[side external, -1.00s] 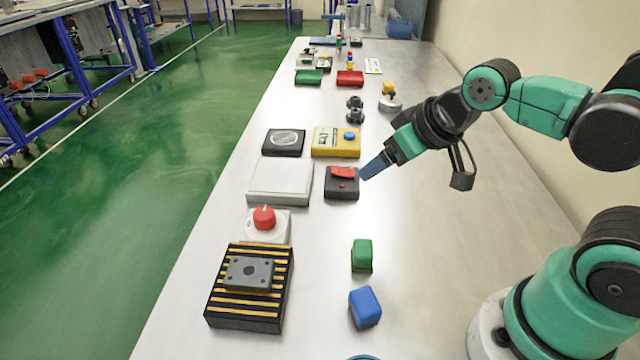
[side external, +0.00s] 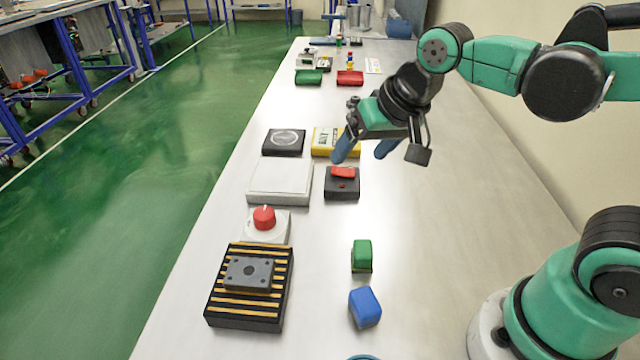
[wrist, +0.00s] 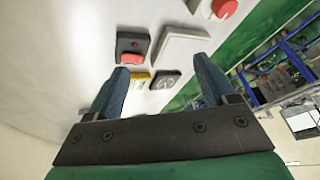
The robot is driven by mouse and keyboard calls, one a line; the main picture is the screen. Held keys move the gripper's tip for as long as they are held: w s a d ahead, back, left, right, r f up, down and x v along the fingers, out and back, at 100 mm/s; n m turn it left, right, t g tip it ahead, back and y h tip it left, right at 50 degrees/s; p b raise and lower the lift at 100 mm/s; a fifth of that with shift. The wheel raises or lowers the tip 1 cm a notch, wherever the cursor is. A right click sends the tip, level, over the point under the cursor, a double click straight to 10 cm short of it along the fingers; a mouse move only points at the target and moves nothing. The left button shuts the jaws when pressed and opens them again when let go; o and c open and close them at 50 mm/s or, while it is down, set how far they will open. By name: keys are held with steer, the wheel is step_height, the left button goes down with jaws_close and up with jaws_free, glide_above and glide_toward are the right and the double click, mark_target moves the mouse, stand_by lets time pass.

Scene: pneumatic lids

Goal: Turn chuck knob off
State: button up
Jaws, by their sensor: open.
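The red chuck knob (side external: 264,216) sits on a white square base (side external: 280,228), left of centre in the side view. It also shows at the top edge of the wrist view (wrist: 224,8), partly cut off. A black block with yellow stripes (side external: 225,315) lies beside it, carrying a grey metal plate (side external: 249,272). My gripper (side external: 362,153) is open and empty, up and right of the knob and well apart from it. In the wrist view the two blue fingers (wrist: 162,66) stand wide apart with nothing between them.
A black box with a red rocker switch (side external: 342,186) and a grey flat plate (side external: 281,180) lie between my gripper and the knob. A yellow box (side external: 325,140) is partly hidden behind my gripper. Green (side external: 362,254) and blue (side external: 365,307) blocks stand right of the knob.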

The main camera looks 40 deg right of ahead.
steer(key=w+a+m+g, duration=0.3)
steer(key=w+a+m, duration=0.2)
steer(key=m, duration=0.1)
steer(key=m+g, duration=0.2)
steer(key=m, duration=0.4)
glide_above(263, 213)
steer(key=f, duration=0.4)
steer(key=shift+s+d+f, duration=0.25)
steer(key=shift+d+f, duration=0.1)
steer(key=shift+f, duration=0.05)
steer(key=shift+a+f+m, duration=0.25)
steer(key=shift+m, duration=0.15)
steer(key=shift+w+a+f, duration=0.1)
steer(key=shift+f, duration=0.25)
steer(key=shift+w+f, duration=0.1)
steer(key=shift+f, duration=2.4)
jaws_close()
